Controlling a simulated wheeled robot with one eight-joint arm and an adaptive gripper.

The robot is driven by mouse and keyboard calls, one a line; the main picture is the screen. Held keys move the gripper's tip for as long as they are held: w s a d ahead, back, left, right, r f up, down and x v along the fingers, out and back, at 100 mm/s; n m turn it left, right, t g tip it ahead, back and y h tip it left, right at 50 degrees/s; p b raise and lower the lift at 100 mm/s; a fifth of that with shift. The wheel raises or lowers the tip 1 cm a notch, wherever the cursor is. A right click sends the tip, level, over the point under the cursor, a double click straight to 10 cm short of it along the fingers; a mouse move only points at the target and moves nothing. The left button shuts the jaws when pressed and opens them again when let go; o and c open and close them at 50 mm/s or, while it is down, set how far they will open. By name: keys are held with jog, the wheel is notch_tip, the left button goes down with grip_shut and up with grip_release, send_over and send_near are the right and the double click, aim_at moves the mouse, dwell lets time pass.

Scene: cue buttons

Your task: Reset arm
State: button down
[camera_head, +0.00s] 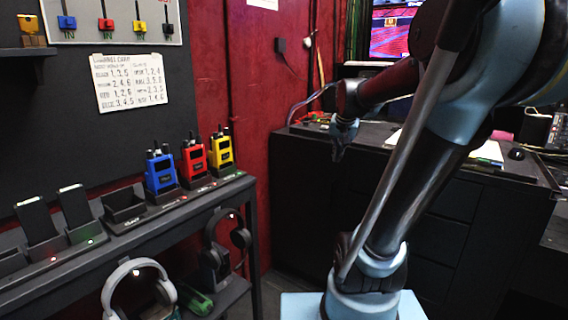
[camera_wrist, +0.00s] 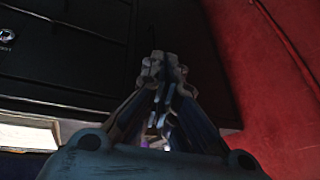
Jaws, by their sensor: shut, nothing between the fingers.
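My gripper (camera_head: 340,146) hangs at the end of my arm in the head view, in front of a black cabinet (camera_head: 300,190) and pointing down. It is shut and empty. In the wrist view its closed fingers (camera_wrist: 164,70) meet in the middle of the picture, with the black cabinet (camera_wrist: 60,50) at the left and the red wall (camera_wrist: 270,70) at the right. It touches nothing that I can see.
A black shelf at the left holds blue (camera_head: 159,172), red (camera_head: 193,160) and yellow (camera_head: 221,150) radios in a row, with two dark devices (camera_head: 35,220) nearer. White headphones (camera_head: 135,275) and dark headphones (camera_head: 212,250) sit below. A monitor (camera_head: 390,35) stands behind the cabinet.

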jog(key=s+f+n+g, duration=0.1)
jog(key=s+f+n, duration=0.1)
jog(key=s+f, duration=0.6)
jog(key=s+f+n+g, duration=0.2)
jog(key=s+f, duration=0.7)
jog(key=s, duration=0.6)
jog(key=shift+s, duration=0.3)
jog(key=shift+a, duration=0.1)
jog(key=shift+w+f, duration=0.2)
jog(key=shift+w, duration=0.3)
